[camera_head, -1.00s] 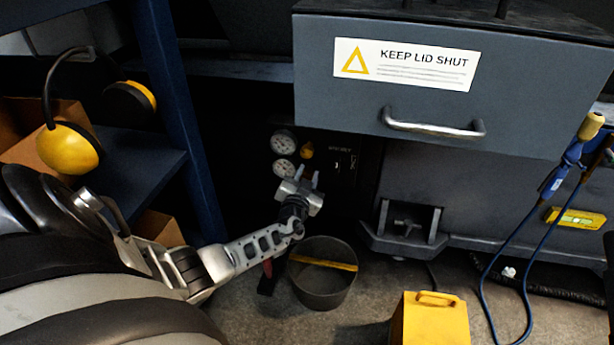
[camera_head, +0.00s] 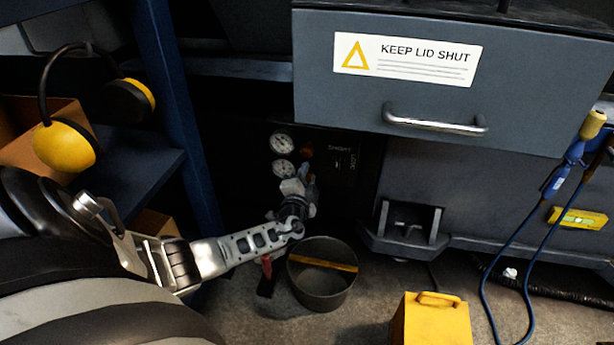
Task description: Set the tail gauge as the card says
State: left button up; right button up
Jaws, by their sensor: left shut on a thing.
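Two round white-faced gauges sit one above the other on a dark panel under the machine: an upper gauge (camera_head: 281,143) and a lower gauge (camera_head: 283,170). Their needles and markings are too small to read. I see no card that gives a setting. My right gripper is not in view.
A dark bucket (camera_head: 319,299) with a yellow bar across it stands below my left gripper. A drawer-like front with a handle (camera_head: 434,126) overhangs at right. A blue shelf post (camera_head: 187,130) stands left. A yellow box (camera_head: 432,320) is on the floor.

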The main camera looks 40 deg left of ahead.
pick_arm(q)
jog(key=m, duration=0.4)
jog(key=shift+f+m, duration=0.15)
jog(key=shift+m, duration=0.25)
jog(key=m, duration=0.4)
jog(key=shift+m, duration=0.3)
jog(key=m, duration=0.5)
jog(key=shift+s, duration=0.1)
jog(key=shift+m, duration=2)
jog(key=shift+f, duration=0.1)
jog(key=o, duration=0.7)
